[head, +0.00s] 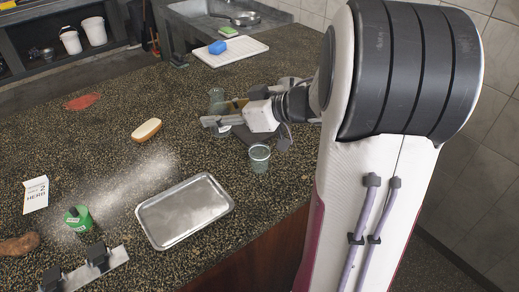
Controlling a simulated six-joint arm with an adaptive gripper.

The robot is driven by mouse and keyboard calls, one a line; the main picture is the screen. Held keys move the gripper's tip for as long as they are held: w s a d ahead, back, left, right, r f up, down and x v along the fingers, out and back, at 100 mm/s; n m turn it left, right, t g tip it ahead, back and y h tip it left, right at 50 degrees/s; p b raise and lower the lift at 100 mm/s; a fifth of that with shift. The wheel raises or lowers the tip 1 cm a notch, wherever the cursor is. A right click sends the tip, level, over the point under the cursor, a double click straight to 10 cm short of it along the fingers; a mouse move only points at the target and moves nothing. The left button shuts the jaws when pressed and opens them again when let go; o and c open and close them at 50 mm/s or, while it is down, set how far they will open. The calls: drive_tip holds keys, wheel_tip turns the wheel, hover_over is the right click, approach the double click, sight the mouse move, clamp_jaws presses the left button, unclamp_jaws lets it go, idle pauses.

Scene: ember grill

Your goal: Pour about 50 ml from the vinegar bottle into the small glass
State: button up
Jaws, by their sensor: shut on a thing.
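A clear, pale greenish upright vessel, apparently the vinegar bottle (216,96), shows above and below my gripper's fingers in the head view. My gripper (216,121) reaches in from the right and is shut on it. The fingers hide its middle, and I cannot tell whether its base touches the counter. The small glass (259,158) stands upright on the counter, nearer the camera and to the right of the gripper, apart from it. Its contents are too small to make out.
A metal tray (184,211) lies in front. A sponge or brush (146,130), a green container (77,217) and a white card (36,194) are to the left. A white board (228,51) with a blue item lies near the sink. The counter (110,150) between is mostly clear.

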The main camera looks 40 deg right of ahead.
sight(259, 160)
drive_tip(key=shift+s, duration=5.8)
drive_tip(key=shift+d+f, duration=0.15)
drive_tip(key=shift+f, duration=6.65)
drive_tip(key=shift+w, duration=0.1)
